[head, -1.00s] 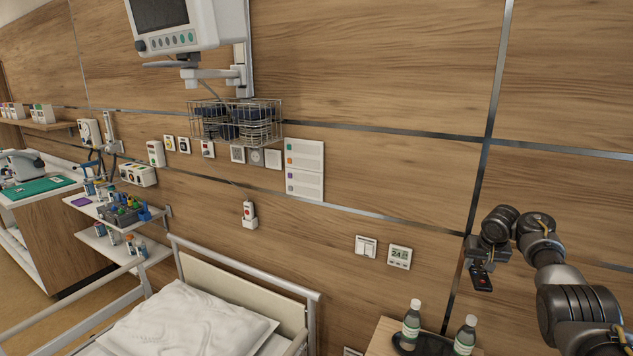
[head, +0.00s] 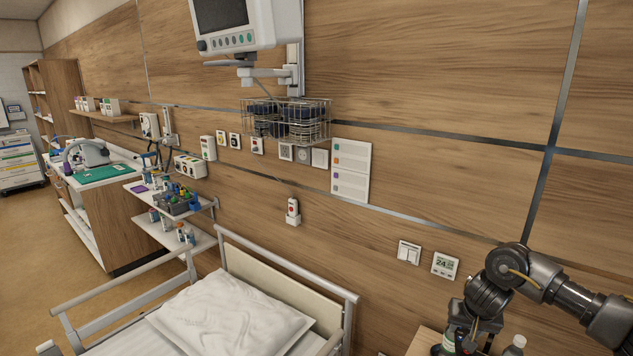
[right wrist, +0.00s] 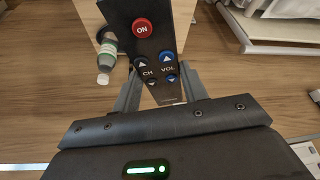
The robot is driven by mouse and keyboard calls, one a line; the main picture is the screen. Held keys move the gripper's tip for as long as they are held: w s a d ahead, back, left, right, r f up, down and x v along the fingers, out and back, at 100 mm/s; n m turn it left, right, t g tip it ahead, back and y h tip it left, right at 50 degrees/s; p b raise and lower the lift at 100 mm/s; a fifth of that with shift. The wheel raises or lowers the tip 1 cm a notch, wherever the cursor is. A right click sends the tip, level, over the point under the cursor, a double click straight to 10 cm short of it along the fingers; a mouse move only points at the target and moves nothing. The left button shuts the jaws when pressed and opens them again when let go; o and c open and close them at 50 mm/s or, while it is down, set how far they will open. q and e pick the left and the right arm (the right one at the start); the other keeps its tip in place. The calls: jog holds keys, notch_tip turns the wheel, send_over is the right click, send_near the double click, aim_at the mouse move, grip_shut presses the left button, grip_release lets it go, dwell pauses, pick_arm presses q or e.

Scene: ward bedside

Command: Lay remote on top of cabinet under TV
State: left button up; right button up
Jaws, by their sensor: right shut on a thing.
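The remote (right wrist: 150,45) is black with a red ON button and CH and VOL buttons. It shows in the right wrist view, held between the two fingers of my right gripper (right wrist: 162,95), which is shut on it. The cabinet under the TV is not clearly in view. My left gripper is not in view.
A bed with a white pillow (head: 230,315) and metal rails stands at the lower middle. Bottles (head: 515,346) stand on a bedside table (head: 424,343) close to my right gripper. A wall monitor (head: 245,25) hangs above a wire basket (head: 285,122). Open floor (head: 30,240) lies at the left.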

jog(key=s+a+r+n+y, duration=0.2)
jog(key=s+a+r+n, duration=0.3)
jog(key=a, duration=0.4)
jog(key=s+a+r+n+y, duration=0.25)
jog(key=a+r+n, duration=0.35)
jog(key=a, duration=0.3)
jog(key=s+d+f+n+g, duration=0.2)
jog(key=s+d+n, duration=0.15)
jog(key=s, duration=0.75)
notch_tip(320, 180, down, 14)
jog(key=b, duration=1.4)
jog(key=shift+w+a+y, duration=0.3)
jog(key=shift+a+y, duration=0.05)
jog(key=shift+y, duration=0.1)
